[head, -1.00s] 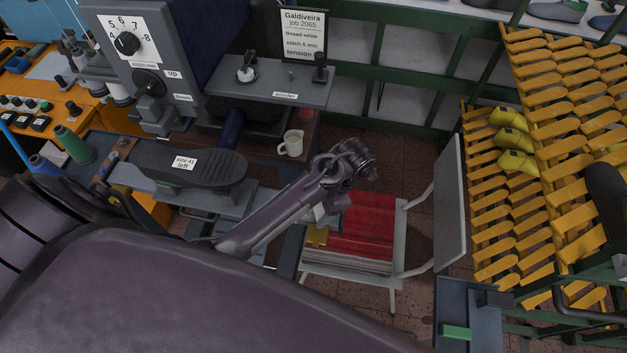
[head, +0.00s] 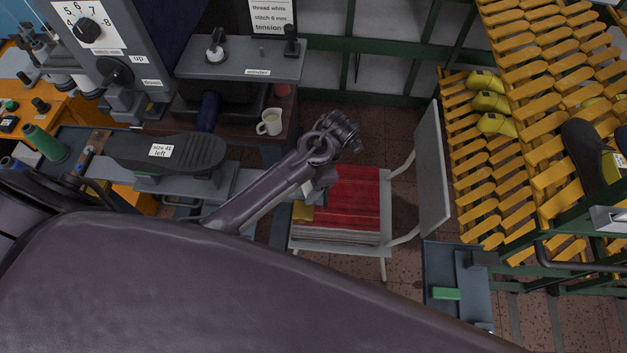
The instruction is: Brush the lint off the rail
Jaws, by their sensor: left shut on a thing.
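My left gripper (head: 314,189) hangs below the bent wrist of my left arm, in front of the chair seat. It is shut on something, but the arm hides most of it. A small yellow piece (head: 303,212) shows just under it, at the left edge of the red stack; I cannot tell whether it is held. No lint is discernible, and I cannot tell for certain which part is the rail. My right gripper is not in view.
A white chair (head: 432,175) carries a red stack (head: 350,205). A mug (head: 270,122) stands on the bench behind my arm. Yellow slatted racks (head: 490,190) fill the right. A grey tray (head: 475,315) with a green block (head: 446,293) is at the lower right.

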